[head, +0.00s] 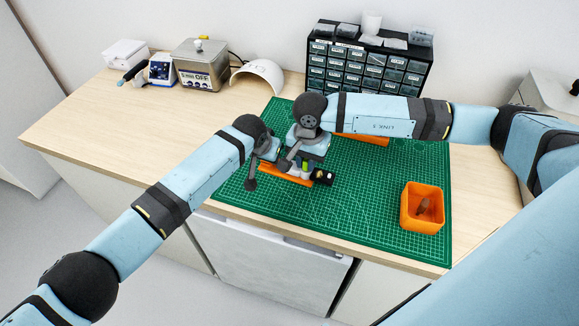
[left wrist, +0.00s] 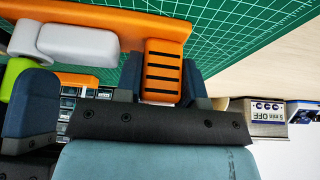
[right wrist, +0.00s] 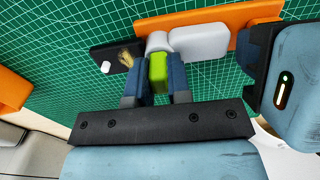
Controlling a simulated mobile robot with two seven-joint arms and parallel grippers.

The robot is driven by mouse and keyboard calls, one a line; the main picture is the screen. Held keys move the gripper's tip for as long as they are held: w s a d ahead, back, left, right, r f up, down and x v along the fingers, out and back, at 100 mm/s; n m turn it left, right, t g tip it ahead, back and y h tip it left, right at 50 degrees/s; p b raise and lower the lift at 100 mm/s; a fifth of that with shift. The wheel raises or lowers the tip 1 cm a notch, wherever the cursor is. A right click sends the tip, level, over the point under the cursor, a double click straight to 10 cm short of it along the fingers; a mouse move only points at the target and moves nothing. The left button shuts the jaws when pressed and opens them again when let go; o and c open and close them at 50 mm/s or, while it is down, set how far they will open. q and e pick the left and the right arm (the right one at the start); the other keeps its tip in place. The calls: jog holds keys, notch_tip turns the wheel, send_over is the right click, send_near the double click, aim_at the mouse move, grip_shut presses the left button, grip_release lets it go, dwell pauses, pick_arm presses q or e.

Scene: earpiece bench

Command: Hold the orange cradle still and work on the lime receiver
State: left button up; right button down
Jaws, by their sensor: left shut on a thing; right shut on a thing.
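The orange cradle (head: 270,171) lies on the green mat, partly hidden by my grippers in the head view. In the left wrist view my left gripper (left wrist: 162,82) is shut on the cradle's black-ribbed orange end (left wrist: 161,66). A pale grey rounded body (left wrist: 78,42) rests along the cradle. The lime receiver (right wrist: 158,73) sits between the blue fingers of my right gripper (right wrist: 158,88), which is shut on it. It touches or nearly touches a short pale cylinder (right wrist: 159,42) at the end of the grey body. I cannot tell whether they are joined.
A black block (right wrist: 119,57) with a brassy part and white knob is beside the receiver. An orange bin (head: 422,208) holding a small brown thing stands on the mat's right (head: 380,235). A drawer cabinet (head: 368,68) stands behind. The two grippers are very close together.

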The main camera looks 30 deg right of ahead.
jog(key=shift+f, duration=0.1)
jog(key=c, duration=1)
grip_release()
notch_tip(320, 180, up, 12)
jog(key=shift+s+r, duration=0.1)
jog(key=shift+s, duration=0.05)
